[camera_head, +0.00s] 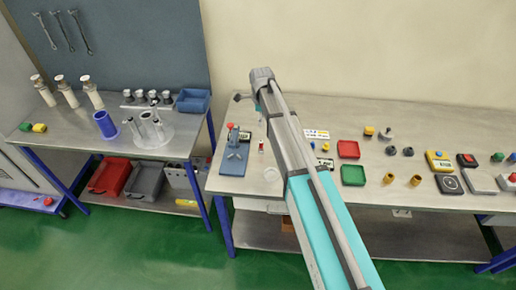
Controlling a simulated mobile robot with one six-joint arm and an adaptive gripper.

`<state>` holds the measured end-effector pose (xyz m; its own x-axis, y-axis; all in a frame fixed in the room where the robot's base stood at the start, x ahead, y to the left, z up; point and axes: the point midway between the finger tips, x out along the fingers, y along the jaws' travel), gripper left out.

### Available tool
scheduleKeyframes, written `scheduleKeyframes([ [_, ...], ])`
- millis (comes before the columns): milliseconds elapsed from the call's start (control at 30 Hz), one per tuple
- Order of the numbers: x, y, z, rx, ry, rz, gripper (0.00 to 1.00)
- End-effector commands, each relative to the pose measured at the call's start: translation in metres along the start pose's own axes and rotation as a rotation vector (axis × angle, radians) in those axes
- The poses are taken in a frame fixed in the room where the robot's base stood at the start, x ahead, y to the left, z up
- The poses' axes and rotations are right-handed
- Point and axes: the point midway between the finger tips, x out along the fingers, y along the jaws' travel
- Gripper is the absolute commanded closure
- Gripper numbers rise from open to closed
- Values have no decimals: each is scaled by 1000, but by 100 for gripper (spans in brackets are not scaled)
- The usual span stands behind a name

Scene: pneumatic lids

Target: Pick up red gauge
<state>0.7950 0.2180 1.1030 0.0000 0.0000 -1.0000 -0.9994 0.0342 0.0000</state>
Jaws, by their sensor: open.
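I cannot pick out a red gauge for certain. One small red and white item (261,147) stands on the right bench, just left of my arm. A dark device with a red top (467,160) is at the right of that bench. Both are too small to identify. My arm crosses the middle of the view and hides part of the bench. My gripper cannot be made out; the arm's far end is above the back of the bench.
The right bench (330,110) holds a blue vise (234,157), a red tray (348,149), a green tray (353,175), a yellow meter (438,162) and several small fittings. The left bench (75,135) holds cylinders and a blue bin (193,101). A floor gap separates the benches.

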Motion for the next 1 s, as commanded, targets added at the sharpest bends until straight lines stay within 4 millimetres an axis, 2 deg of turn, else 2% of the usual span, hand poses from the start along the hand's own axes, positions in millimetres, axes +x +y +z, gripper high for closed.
scheduleKeyframes([
  [1000, 77, 0, -1, 1, 0, 0, 31],
])
